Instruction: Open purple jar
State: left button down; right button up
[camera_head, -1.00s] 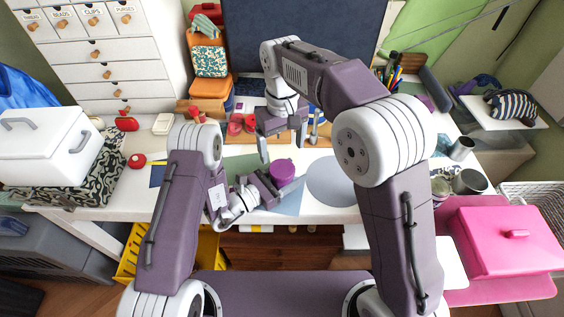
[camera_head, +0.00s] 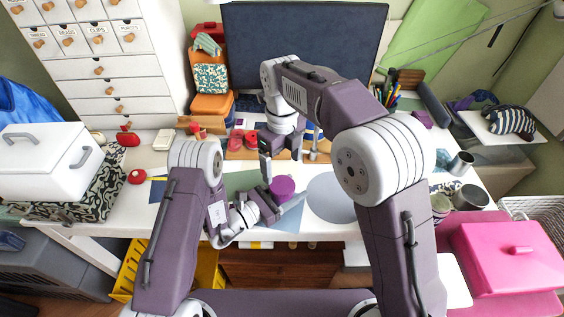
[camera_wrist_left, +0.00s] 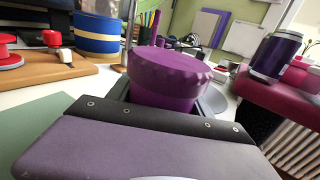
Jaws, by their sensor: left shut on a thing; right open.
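The purple jar (camera_head: 284,186) stands upright at the middle of the white desk's front part. In the left wrist view its ridged purple lid (camera_wrist_left: 168,68) sits on the purple body (camera_wrist_left: 162,98). My left gripper (camera_head: 270,203) reaches it from the left and is shut on the jar body, below the lid. My right gripper (camera_head: 282,168) points down, open and empty, just behind and above the jar. One of its fingers hangs beside the lid's left edge. The gap between that finger and the lid is hard to judge.
A round grey mat (camera_head: 331,198) lies right of the jar. A wooden board with red items (camera_head: 248,140) lies behind my right gripper, before a dark monitor (camera_head: 300,45). A pink box (camera_head: 510,258) stands at right, a white box (camera_head: 40,160) at left.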

aim_at(282, 184)
jog(key=shift+f, duration=4)
jog(key=c, duration=1.5)
jog(key=shift+o, duration=0.2)
jog(key=n, duration=0.4)
jog(key=shift+n, duration=0.3)
jog(key=n, duration=0.9)
jog(key=shift+n, duration=0.4)
jog(key=n, duration=0.6)
jog(key=shift+r, duration=0.1)
jog(key=n, duration=1.3)
jog(key=shift+n, duration=0.3)
jog(key=n, duration=0.9)
jog(key=shift+n, duration=0.4)
jog(key=n, duration=0.5)
jog(key=shift+n, duration=0.4)
jog(key=n, duration=0.4)
jog(key=shift+r, duration=0.1)
